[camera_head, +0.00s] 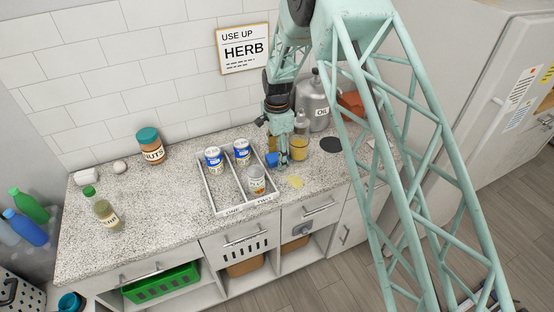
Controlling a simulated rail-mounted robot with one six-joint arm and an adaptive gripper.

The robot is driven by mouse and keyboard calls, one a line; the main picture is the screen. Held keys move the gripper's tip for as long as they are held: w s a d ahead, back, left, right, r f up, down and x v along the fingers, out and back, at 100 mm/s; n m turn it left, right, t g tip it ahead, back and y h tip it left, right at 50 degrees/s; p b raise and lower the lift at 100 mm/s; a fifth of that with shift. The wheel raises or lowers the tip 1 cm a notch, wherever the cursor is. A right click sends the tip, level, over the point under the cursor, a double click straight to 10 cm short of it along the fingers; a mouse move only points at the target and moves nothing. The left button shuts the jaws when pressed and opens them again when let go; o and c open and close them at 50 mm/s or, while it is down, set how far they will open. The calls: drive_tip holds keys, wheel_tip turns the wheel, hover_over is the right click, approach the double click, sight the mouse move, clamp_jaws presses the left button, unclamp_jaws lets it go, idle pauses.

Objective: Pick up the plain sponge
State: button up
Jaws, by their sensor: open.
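A small flat pale-yellow piece (296,182) lies on the counter right of the divided tray; it may be the plain sponge, but it is too small to be sure. A small white block (86,177) lies at the counter's far left; I cannot tell what it is. My gripper (284,160) points down over the counter, just behind and left of the yellow piece and apart from it. It is open, with nothing seen held in it. A blue thing (271,160) shows beside my gripper, partly hidden.
A white two-lane tray (222,212) holds two blue-and-white cans and another can. A yellow-filled bottle (299,146), a grey oil can (314,104) and a dark round mat (331,145) stand close right.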

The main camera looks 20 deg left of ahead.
idle(0.3)
drive_tip(key=c, duration=0.8)
drive_tip(key=shift+c, duration=0.2)
drive_tip(key=shift+r, duration=0.1)
drive_tip(key=shift+r, duration=1.75)
drive_tip(key=s+d, duration=0.3)
drive_tip(key=s, duration=0.1)
drive_tip(key=s+d+r+b, duration=0.1)
drive_tip(key=s+d, duration=0.2)
drive_tip(key=s, duration=0.1)
drive_tip(key=s+d, duration=0.3)
drive_tip(key=s, duration=0.2)
drive_tip(key=shift+d+r+b, duration=0.1)
drive_tip(key=shift+r+b, duration=0.05)
drive_tip(key=shift+b, duration=0.25)
drive_tip(key=shift+o, duration=0.7)
drive_tip(key=shift+c, duration=0.9)
